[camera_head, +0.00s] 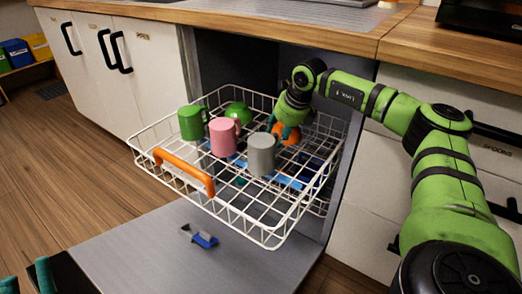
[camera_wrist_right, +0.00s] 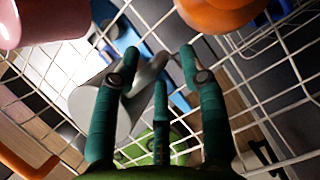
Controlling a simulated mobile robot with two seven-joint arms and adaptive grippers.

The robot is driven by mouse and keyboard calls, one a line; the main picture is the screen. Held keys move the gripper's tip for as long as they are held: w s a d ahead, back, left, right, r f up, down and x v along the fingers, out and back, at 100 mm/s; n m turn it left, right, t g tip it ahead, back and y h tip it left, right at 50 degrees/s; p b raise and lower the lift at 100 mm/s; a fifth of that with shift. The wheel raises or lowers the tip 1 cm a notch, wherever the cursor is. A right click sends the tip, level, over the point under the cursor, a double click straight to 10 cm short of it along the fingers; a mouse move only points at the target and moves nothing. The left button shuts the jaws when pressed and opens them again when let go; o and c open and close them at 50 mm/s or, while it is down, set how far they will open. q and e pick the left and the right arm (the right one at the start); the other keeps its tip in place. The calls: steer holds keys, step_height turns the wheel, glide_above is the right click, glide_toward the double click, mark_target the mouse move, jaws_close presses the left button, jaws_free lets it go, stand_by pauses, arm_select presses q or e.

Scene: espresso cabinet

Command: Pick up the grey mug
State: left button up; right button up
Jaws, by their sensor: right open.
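The grey mug (camera_head: 261,154) stands upside down or upright, I cannot tell which, in the white wire dish rack (camera_head: 272,237), to the right of the pink mug (camera_head: 223,137). My right gripper (camera_head: 285,132) is open, just behind and above the grey mug in the head view. In the right wrist view its teal fingers (camera_wrist_right: 160,68) are spread, with the grey mug (camera_wrist_right: 88,107) partly hidden behind the left finger. No hold on it shows. My left gripper (camera_head: 27,280) shows only as teal fingertips at the lower left corner.
A green mug (camera_head: 192,123), a green bowl-like item (camera_head: 238,112) and an orange item (camera_head: 289,135) share the rack, the orange one close beside my right gripper. The rack's orange handle (camera_head: 184,170) faces front. The counter edge (camera_head: 300,38) overhangs behind. The open door (camera_head: 150,245) lies below.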

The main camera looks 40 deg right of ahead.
steer(key=shift+w+f, duration=0.15)
jaws_close()
stand_by(0.4)
